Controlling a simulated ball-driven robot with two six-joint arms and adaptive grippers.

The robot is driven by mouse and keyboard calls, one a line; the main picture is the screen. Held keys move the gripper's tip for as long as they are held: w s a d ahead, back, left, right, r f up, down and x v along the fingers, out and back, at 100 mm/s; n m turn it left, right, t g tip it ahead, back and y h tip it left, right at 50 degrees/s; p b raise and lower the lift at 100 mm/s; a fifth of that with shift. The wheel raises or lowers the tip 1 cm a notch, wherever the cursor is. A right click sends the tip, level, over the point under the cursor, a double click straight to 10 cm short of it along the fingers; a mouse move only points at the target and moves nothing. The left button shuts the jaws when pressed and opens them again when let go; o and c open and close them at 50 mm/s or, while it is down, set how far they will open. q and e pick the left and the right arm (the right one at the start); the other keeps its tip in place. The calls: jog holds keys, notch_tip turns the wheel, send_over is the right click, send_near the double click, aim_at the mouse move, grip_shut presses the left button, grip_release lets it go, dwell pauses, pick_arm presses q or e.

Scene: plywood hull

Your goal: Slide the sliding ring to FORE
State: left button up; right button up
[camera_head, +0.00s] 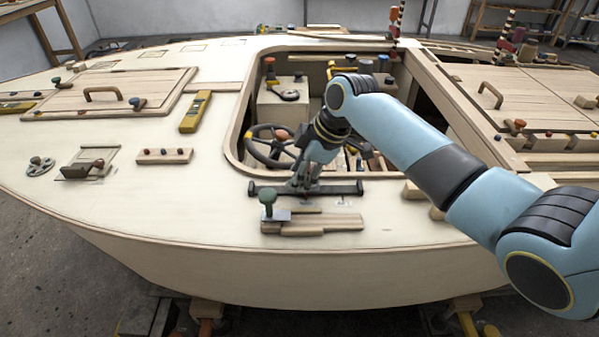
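My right arm comes in from the right and bends down at the near edge of the cockpit opening. Its gripper (303,190) points down at the middle of a dark horizontal rail (345,189) with raised ends. The gripper covers the middle of the rail, so I cannot make out the sliding ring or whether the fingers are closed on it. A small red mark shows just below the fingertips. I cannot read a FORE label. My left gripper is not in view.
A green knob (267,195) on a metal plate stands just left of the gripper, beside a wooden slide block (315,224). A steering wheel (272,146) lies behind in the cockpit. A yellow level (196,111) and a strip with buttons (164,156) lie left. Deck between is clear.

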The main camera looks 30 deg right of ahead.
grip_shut()
dwell(0.3)
jog(key=w+a, duration=0.1)
jog(key=a, duration=0.1)
jog(key=w+a, duration=0.3)
jog(key=a, duration=0.2)
jog(key=shift+w+r, duration=0.1)
jog(key=shift+w, duration=0.1)
grip_release()
jog(key=shift+w+a, duration=0.1)
